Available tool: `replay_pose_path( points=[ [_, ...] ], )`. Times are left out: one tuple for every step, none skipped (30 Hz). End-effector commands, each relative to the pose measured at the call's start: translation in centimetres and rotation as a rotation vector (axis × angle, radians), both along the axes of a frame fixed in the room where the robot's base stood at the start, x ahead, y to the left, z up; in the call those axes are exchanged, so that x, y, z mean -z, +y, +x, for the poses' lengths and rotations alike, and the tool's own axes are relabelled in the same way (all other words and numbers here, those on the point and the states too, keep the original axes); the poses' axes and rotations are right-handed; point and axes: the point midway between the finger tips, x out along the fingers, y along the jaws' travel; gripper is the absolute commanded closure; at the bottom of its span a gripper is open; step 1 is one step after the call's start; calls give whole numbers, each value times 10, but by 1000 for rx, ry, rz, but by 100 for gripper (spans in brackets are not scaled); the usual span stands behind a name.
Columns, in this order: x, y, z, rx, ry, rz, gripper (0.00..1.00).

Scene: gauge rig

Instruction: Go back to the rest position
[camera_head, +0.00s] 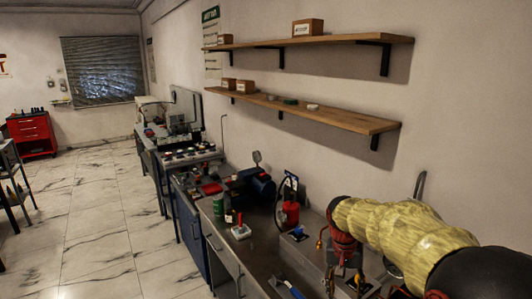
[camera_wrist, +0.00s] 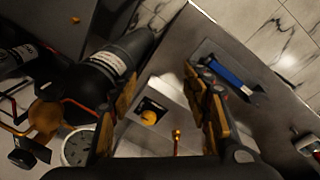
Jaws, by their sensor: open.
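My gripper (camera_wrist: 162,88) is open in the wrist view, its two brown-padded fingers spread over the bench with nothing held between them. Beyond and between the fingers is a small light block with a black plate and a yellow knob (camera_wrist: 148,117). A thin brass fitting (camera_wrist: 177,138) stands near the right finger. A round white-faced gauge (camera_wrist: 78,147) lies at lower left, partly hidden by the gripper.
The bench (camera_head: 232,262) runs along the wall, with a blue-handled tool (camera_wrist: 228,75), a red can (camera_head: 291,214), a green can (camera_head: 218,206) and a dark blue motor-like unit (camera_head: 258,184). Wooden shelves (camera_head: 330,118) jut out above.

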Motion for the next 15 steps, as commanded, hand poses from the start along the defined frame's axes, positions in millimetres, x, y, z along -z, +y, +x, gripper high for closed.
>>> replay_pose_path(
  points=[
    [-9, 3, -19, -48, -13, 11, 52],
    [-13, 5, -29, -81, -19, 19, 52],
    [-18, 8, -42, -121, -27, 28, 52],
    [-21, 10, -52, -149, -35, 32, 52],
    [-25, 11, -62, -175, -42, 38, 52],
    [-29, 14, -75, -208, -54, 45, 52],
    [-32, 15, -85, -232, -63, 48, 52],
    [-34, 17, -96, -253, -70, 52, 52],
    [-38, 19, -108, -281, -84, 56, 52],
    [-40, 21, -118, -299, -95, 60, 52],
    [-42, 22, -128, -316, -104, 62, 52],
    [-44, 24, -141, -337, -118, 64, 52],
    [-46, 25, -150, -350, -130, 66, 52],
    [-47, 26, -159, -363, -142, 68, 52],
    [-49, 28, -171, -376, -157, 70, 52]
  ],
)
